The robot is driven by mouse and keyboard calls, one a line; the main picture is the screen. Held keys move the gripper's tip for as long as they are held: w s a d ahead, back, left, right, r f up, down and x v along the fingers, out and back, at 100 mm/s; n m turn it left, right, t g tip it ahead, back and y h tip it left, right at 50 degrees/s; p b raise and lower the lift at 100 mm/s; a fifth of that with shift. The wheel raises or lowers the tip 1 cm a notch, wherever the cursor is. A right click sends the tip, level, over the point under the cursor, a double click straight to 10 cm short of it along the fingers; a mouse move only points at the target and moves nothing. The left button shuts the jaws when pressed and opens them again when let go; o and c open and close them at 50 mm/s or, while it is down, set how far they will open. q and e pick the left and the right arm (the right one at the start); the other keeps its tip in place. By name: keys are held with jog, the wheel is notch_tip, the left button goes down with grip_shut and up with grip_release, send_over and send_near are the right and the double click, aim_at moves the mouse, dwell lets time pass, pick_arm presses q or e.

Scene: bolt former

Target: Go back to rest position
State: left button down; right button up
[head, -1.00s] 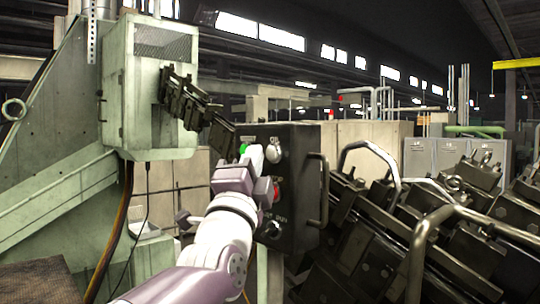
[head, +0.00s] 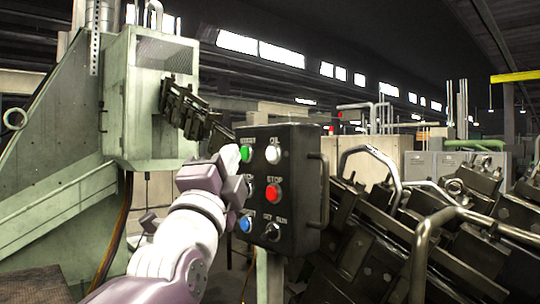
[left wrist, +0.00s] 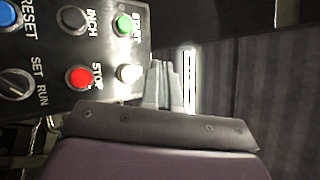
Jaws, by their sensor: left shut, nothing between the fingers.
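My left gripper (head: 232,158) is shut and empty, in front of the upper left part of a black control box (head: 300,165). The box has a green START button (head: 246,154), a white button (head: 273,154), a red STOP button (head: 272,193), a blue RESET button (head: 246,223) and a SET/RUN selector (head: 271,232). The gripper covers part of the INCH button in the head view. In the left wrist view the shut fingers (left wrist: 165,85) point past the box edge beside the white button (left wrist: 129,73). I cannot tell whether they touch the box. My right gripper is not in view.
A pale green machine housing (head: 150,95) stands at the left. A dark linkage (head: 186,108) sticks out from it behind my gripper. Dark machinery with curved metal handles (head: 420,250) fills the right side close to the control box.

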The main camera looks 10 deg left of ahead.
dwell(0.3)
pick_arm(q)
jog(key=w+f+n+g+b, duration=0.15)
jog(key=f+n+g, duration=0.45)
jog(key=f, duration=1.1)
jog(key=w+f+n+g, duration=0.2)
jog(key=f+n+g, duration=0.35)
jog(key=f, duration=1.25)
jog(key=s+a+f+n+g+b, duration=0.1)
jog(key=s+f+n+g, duration=0.1)
jog(key=s+f, duration=0.5)
jog(key=s+a+f+n+g+y+b, duration=0.1)
jog(key=s+f+g, duration=0.4)
jog(key=f, duration=0.9)
jog(key=s+a+f+n+g+b, duration=0.1)
jog(key=s+f+g, duration=0.3)
jog(key=s+f, duration=0.4)
notch_tip(320, 180, down, 3)
jog(key=shift+s+a+r+n+y+b, duration=0.1)
jog(key=shift+s+a+n+y+b, duration=0.25)
jog(key=shift+n+b, duration=0.45)
jog(key=shift+d+g, duration=0.1)
jog(key=shift+g, duration=0.15)
